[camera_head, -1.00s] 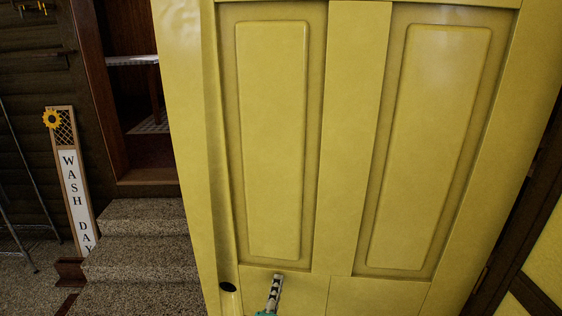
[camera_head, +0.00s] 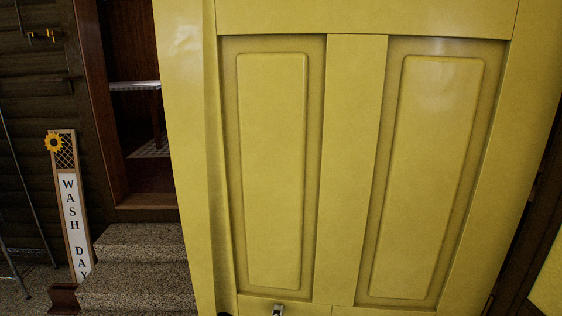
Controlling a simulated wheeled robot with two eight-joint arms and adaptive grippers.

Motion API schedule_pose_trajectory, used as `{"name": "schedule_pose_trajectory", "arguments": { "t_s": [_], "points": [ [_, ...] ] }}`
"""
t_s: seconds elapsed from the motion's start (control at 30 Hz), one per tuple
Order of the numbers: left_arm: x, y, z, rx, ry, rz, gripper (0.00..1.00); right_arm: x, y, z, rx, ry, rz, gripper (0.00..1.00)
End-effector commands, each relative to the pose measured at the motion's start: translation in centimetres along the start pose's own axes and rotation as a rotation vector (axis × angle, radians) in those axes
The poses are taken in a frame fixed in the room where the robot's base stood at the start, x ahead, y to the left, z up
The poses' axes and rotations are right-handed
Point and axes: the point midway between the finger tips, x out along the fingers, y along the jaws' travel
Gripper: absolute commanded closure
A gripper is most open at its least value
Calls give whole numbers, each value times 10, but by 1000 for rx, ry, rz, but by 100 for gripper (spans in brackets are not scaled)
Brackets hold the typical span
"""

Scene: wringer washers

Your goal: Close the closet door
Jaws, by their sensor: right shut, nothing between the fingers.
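The yellow panelled closet door (camera_head: 355,170) fills the middle and right of the head view, very close to me. Its hinge side seems to be on the right, by the dark frame, and its free edge is on the left. The tip of my right gripper (camera_head: 278,311) shows at the bottom edge, low in front of the door; whether it touches the door cannot be told. It is shut and empty.
Carpeted steps (camera_head: 140,262) rise at left to a brown doorway (camera_head: 148,190). A "WASH DAY" sign (camera_head: 72,210) with a sunflower leans on the dark wall. Thin metal legs stand at the far left. The door leaves little free room ahead.

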Motion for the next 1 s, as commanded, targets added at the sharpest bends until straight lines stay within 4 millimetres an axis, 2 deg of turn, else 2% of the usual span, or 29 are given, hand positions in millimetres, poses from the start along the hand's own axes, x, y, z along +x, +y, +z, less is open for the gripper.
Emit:
{"name": "schedule_pose_trajectory", "arguments": {
  "t_s": [0.4, 1.0],
  "points": [
    [0, 0, 0, 0, 0, 0, 100, 1, 0, 0, 0, 0, 0, 100],
    [2, 0, 1, 0, 0, 0, 100, 22, 0, 0, 0, -1, 0, 100]
  ]
}}
